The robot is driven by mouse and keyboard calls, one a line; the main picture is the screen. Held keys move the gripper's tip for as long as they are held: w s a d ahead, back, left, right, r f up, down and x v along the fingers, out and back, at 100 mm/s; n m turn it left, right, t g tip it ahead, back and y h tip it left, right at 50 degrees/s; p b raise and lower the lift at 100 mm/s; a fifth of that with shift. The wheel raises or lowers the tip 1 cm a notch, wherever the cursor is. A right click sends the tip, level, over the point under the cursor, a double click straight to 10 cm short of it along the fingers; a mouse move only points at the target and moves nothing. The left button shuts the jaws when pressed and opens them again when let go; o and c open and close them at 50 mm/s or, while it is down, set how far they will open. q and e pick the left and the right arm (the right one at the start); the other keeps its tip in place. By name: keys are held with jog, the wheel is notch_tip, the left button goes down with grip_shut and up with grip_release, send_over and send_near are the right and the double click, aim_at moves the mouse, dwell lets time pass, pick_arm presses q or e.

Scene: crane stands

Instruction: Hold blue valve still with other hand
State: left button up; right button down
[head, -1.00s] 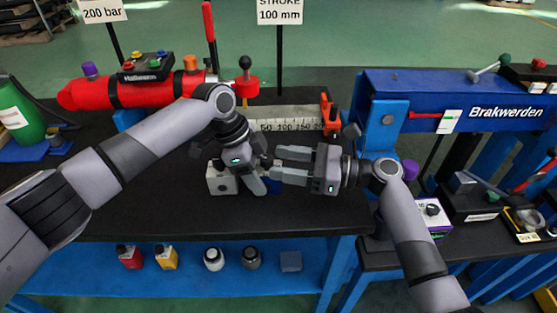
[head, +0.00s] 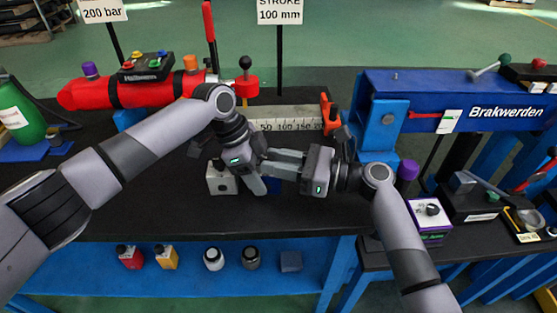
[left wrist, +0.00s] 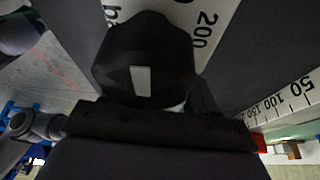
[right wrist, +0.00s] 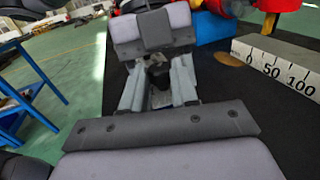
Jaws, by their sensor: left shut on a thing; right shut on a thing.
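A small blue part (head: 273,186), which I take for the blue valve, shows just below and between my two grippers in the head view; most of it is hidden. My left gripper (head: 259,182) points down beside it and is shut on it as far as I can tell. My right gripper (head: 270,165) reaches in from the right, its fingers level, and is shut at the same place. In the right wrist view a dark part (right wrist: 158,75) sits between its fingers. The exact contact of both grippers is hidden.
A white block (head: 221,180) stands left of the grippers. A ruler block (head: 288,122) and a red cylinder (head: 140,92) lie behind on the dark bench. A blue Brakwerden beam (head: 460,95) stands to the right. Bottles (head: 213,258) stand on the shelf below. The bench front is clear.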

jog(key=shift+s+a+m+t+h, duration=0.1)
jog(key=shift+s+m+t+h, duration=0.1)
jog(key=shift+m+t+h, duration=0.85)
jog(key=shift+t+y, duration=0.35)
jog(key=shift+t, duration=0.2)
jog(key=c, duration=0.9)
grip_release()
jog(key=shift+o, duration=0.2)
jog(key=shift+a+g, duration=0.1)
jog(key=shift+g, duration=0.2)
